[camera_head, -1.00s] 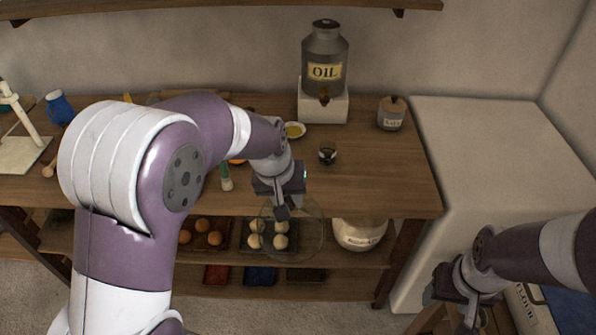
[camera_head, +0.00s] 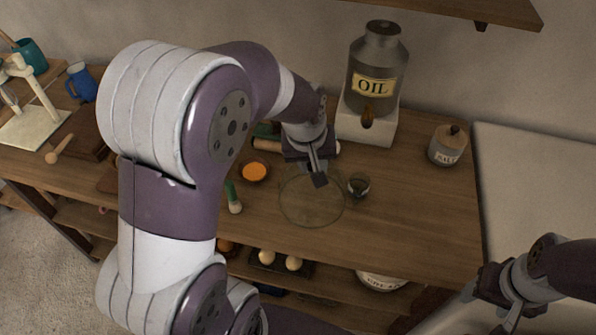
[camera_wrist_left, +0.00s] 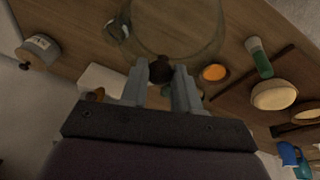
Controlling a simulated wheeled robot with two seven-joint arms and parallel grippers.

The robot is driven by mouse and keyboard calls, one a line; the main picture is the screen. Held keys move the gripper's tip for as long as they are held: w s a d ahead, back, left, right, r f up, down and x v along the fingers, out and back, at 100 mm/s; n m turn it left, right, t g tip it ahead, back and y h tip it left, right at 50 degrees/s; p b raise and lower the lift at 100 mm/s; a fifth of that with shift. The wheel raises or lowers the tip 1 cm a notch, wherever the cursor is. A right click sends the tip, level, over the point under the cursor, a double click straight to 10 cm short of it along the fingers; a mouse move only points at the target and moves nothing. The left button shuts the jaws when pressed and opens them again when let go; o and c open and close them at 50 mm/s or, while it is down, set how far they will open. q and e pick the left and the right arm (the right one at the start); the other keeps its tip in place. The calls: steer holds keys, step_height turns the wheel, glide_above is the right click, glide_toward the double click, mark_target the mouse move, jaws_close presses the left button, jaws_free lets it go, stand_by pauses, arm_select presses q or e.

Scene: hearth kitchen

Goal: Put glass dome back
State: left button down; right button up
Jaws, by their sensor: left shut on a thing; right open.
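The clear glass dome (camera_head: 312,205) shows as a faint round outline over the front half of the wooden table. My left gripper (camera_head: 318,178) is above it, shut on its dark knob. In the left wrist view the knob (camera_wrist_left: 160,70) sits between the fingers of the left gripper (camera_wrist_left: 161,82), and the dome's glass (camera_wrist_left: 180,40) spreads beyond them. I cannot tell whether the dome's rim touches the table. My right gripper (camera_head: 500,300) is open and empty at the lower right, away from the dome.
A small glass jar (camera_head: 358,185) stands close to the dome's right side. The oil can (camera_head: 377,75) and salt jar (camera_head: 447,146) stand behind. The table's right front is clear.

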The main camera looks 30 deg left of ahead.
mark_target(292, 165)
arm_select(q)
steer(key=a, duration=0.1)
steer(key=a+f, duration=0.1)
steer(key=shift+w+a+f, duration=0.2)
steer(key=shift+a+f, duration=0.05)
steer(key=shift+a, duration=0.15)
steer(key=w+a+f, duration=0.2)
steer(key=a+f, duration=0.1)
steer(key=shift+w+a, duration=0.1)
steer(key=shift+w, duration=0.2)
steer(key=f, duration=0.3)
steer(key=shift+s+f, duration=0.15)
steer(key=shift+s, duration=0.25)
steer(key=shift+w+f, duration=0.1)
steer(key=shift+w, duration=0.05)
arm_select(e)
steer(key=shift+w+a+r, duration=0.1)
steer(key=shift+w+r, duration=0.15)
arm_select(q)
steer(key=c, duration=1.2)
jaws_free()
steer(key=shift+f, duration=0.2)
steer(key=shift+c, duration=0.2)
steer(key=o, duration=0.4)
steer(key=shift+r, duration=0.1)
arm_select(e)
steer(key=shift+s+f, duration=0.1)
